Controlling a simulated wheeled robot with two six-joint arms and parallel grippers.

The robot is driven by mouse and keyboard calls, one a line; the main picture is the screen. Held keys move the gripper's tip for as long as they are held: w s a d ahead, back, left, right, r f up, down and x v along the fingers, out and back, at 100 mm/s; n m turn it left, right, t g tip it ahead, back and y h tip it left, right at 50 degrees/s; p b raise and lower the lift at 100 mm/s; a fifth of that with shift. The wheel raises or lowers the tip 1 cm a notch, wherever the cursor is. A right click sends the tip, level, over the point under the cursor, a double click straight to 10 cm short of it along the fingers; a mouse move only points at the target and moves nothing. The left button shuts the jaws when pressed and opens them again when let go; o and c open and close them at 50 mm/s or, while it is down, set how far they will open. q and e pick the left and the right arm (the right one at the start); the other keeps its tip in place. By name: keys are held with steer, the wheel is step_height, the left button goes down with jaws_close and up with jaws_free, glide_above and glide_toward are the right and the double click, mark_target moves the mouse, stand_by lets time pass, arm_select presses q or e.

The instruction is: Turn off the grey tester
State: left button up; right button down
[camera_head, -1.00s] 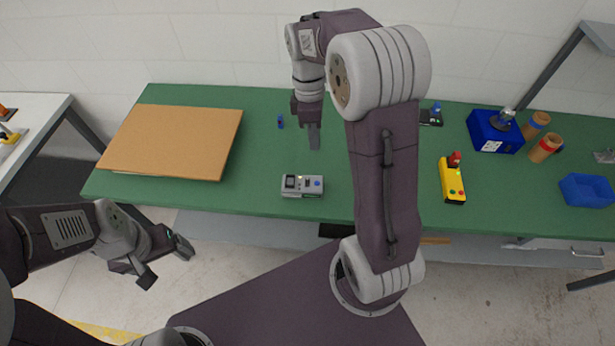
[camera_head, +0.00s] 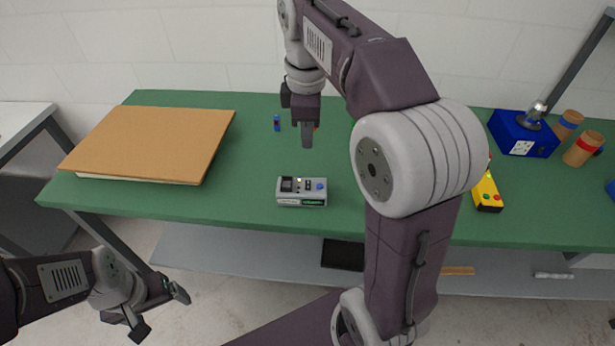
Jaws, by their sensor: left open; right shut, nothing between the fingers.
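The grey tester (camera_head: 302,192) is a small box near the front edge of the green table. Its top has a dark panel at the left, a small lit spot, a dark switch and a blue round knob or button. A green strip shows on its front face. My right gripper (camera_head: 307,143) is shut and empty, pointing down above the table, behind the tester and apart from it. My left gripper (camera_head: 162,314) is open and empty, low in front of the table at the lower left, far from the tester.
A brown board (camera_head: 150,143) covers the left of the green table (camera_head: 245,160). A small blue item (camera_head: 277,123) lies behind the tester. A yellow control box (camera_head: 487,193), a blue device (camera_head: 520,138) and brown rolls (camera_head: 582,149) stand at the right. Table around the tester is clear.

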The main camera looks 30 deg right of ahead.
mark_target(308, 182)
steer(key=f+b, duration=0.1)
steer(key=f, duration=0.3)
steer(key=w+f+b, duration=0.1)
steer(key=f+b, duration=0.1)
steer(key=f, duration=0.3)
steer(key=f+b, duration=0.1)
steer(key=f, duration=0.4)
steer(key=shift+w+d, duration=0.25)
steer(key=shift+d, duration=0.15)
